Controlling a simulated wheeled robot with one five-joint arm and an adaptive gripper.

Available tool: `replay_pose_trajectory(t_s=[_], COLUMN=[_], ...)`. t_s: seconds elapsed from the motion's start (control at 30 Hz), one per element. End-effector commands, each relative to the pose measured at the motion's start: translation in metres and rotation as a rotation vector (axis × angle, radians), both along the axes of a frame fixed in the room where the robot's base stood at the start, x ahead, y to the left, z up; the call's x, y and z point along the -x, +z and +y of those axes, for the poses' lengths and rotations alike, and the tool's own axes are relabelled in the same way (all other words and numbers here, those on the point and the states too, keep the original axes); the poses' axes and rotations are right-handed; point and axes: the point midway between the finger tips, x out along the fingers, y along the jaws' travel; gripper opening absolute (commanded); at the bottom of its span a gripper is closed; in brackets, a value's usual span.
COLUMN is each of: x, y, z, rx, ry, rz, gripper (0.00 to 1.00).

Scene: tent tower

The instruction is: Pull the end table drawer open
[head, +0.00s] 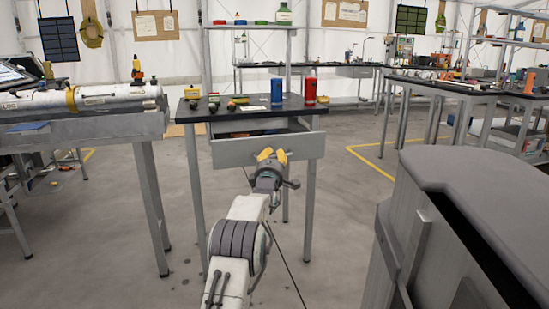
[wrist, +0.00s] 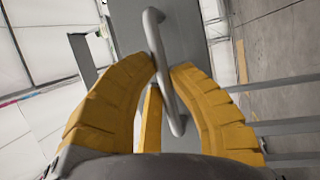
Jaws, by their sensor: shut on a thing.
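The end table (head: 238,107) stands ahead of me, with a black top and grey legs. Its grey drawer front (head: 232,152) sits forward of the top, and part of the drawer's inside shows behind it, so the drawer is at least partly open. My gripper (head: 271,154) is at the middle of the drawer front. In the wrist view my gripper (wrist: 166,78) has its yellow fingers shut on the grey bar handle (wrist: 157,48), which runs between them at a slant. The fingers hide part of the handle's surroundings.
A blue can (head: 277,91), a red can (head: 310,91) and several small items stand on the end table. A workbench (head: 90,125) with a white cylinder is at the left. A grey cabinet-like block (head: 470,190) is near on the right. Open floor lies between.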

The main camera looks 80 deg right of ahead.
Motion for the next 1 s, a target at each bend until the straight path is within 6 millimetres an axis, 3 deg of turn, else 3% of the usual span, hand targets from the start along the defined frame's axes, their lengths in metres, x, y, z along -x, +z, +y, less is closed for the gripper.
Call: replay_pose_trajectory(t_s=[0.43,0.47,0.77,1.0], x=[-0.0012,-0.0012,-0.0004,-0.0002], y=[-0.0010,-0.0010,-0.0004,0.0001], z=[-0.0001,-0.0001,0.0000,0.0001], rx=[-0.003,-0.003,-0.001,0.000], ry=[0.002,0.002,0.001,0.000], rz=[-0.002,-0.002,-0.001,0.000], gripper=[0.00,0.18,0.45,0.45])
